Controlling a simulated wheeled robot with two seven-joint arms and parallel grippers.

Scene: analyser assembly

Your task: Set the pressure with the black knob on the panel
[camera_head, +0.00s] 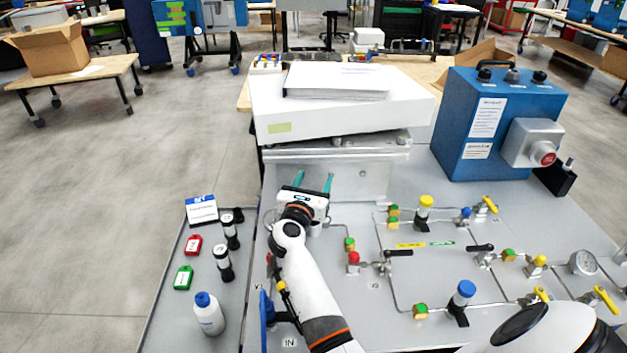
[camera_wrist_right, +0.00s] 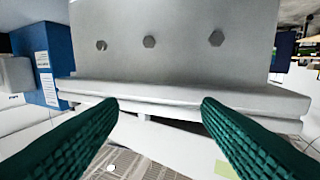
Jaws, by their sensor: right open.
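My right gripper (camera_head: 313,182) is open and empty, its two teal fingers pointing away from me at the grey bracket (camera_head: 362,174) under the white box. In the right wrist view the spread teal fingers (camera_wrist_right: 160,108) face a pale bracket with hex bolts, with nothing between them. The grey panel (camera_head: 450,285) carries pipes and valves. I cannot tell which part is the black knob; a black handle (camera_head: 398,253) sits mid-panel and another black handle (camera_head: 480,247) is farther right. Both are apart from my gripper. My arm hides part of the panel's left side. My left gripper is not in view.
A blue box (camera_head: 500,125) stands at the panel's back right. A pressure gauge (camera_head: 583,262) is at the right. A side tray (camera_head: 175,325) holds a white bottle (camera_head: 208,315), tags and black-banded cylinders. A white box (camera_head: 300,115) bears papers. Open floor lies left.

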